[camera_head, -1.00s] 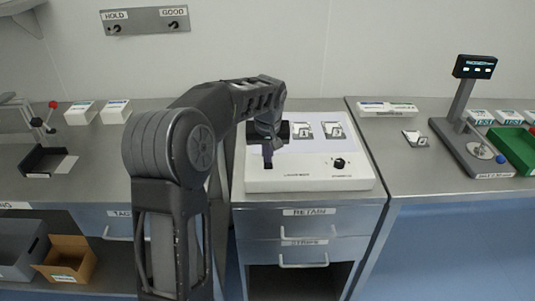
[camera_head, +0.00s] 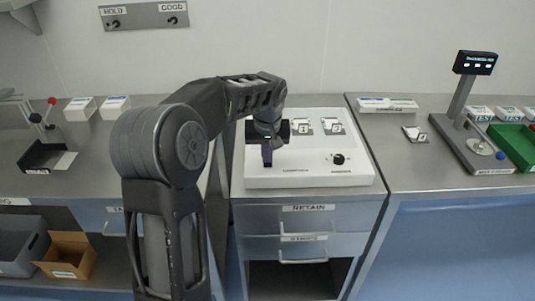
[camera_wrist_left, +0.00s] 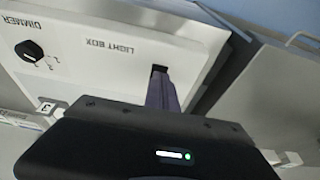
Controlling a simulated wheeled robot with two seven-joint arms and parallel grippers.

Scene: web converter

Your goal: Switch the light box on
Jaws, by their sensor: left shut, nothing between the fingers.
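The white light box (camera_head: 310,181) stands on the bench in the middle of the head view, with a pale panel on top. Its black dimmer knob (camera_head: 338,159) is at the front right; the knob also shows in the left wrist view (camera_wrist_left: 30,51). A small black switch (camera_wrist_left: 158,69) sits beside the "LIGHT BOX" label in the wrist view. My left gripper (camera_head: 267,161) points down at the box's front left, its purple fingers together and empty. In the wrist view the fingertips (camera_wrist_left: 160,78) are at the switch and partly cover it; I cannot tell contact. My right gripper is out of view.
Several small white items (camera_head: 332,126) lie on the panel behind the gripper. A display stand (camera_head: 466,115) and green tray (camera_head: 514,142) are on the right bench. Drawers (camera_head: 306,222) are below the box.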

